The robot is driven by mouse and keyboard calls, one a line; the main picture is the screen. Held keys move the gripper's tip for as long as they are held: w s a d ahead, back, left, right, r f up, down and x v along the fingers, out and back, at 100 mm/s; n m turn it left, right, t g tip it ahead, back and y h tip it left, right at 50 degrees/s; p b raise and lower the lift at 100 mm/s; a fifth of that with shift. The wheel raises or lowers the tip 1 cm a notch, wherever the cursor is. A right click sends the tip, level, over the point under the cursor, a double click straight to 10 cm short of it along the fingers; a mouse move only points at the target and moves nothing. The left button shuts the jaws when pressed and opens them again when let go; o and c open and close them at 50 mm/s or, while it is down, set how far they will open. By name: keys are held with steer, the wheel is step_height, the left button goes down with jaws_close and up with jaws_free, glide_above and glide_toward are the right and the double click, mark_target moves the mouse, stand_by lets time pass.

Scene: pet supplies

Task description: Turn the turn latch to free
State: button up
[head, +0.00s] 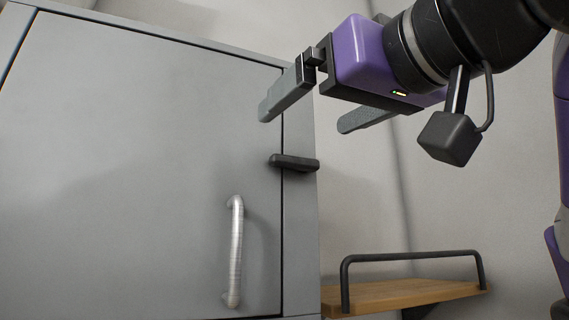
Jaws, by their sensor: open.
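The turn latch (295,162) is a small dark bar on the right edge of the grey cabinet. It lies roughly level and spans the gap between the cabinet door (130,150) and the side frame. My gripper (306,118) is purple with grey fingers spread apart. It is empty and sits above and to the right of the latch, with its left finger in front of the door edge. It looks apart from the latch. The door looks shut.
A silver vertical handle (235,252) stands out from the door below the latch. A wooden shelf (400,294) with a black rail (412,256) is at the lower right. The wall space between shelf and gripper is clear.

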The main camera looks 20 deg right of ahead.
mark_target(298, 160)
steer(key=w+p, duration=0.1)
steer(key=w, duration=0.1)
steer(key=w+d+f+m+h+p, duration=0.1)
steer(key=w, duration=0.2)
steer(key=w+d+f+m+g+p, duration=0.1)
steer(key=w, duration=0.2)
steer(key=shift+w+d+f+h, duration=0.1)
steer(key=shift+w+f+h, duration=0.05)
steer(key=shift+h, duration=0.15)
steer(key=c, duration=1.4)
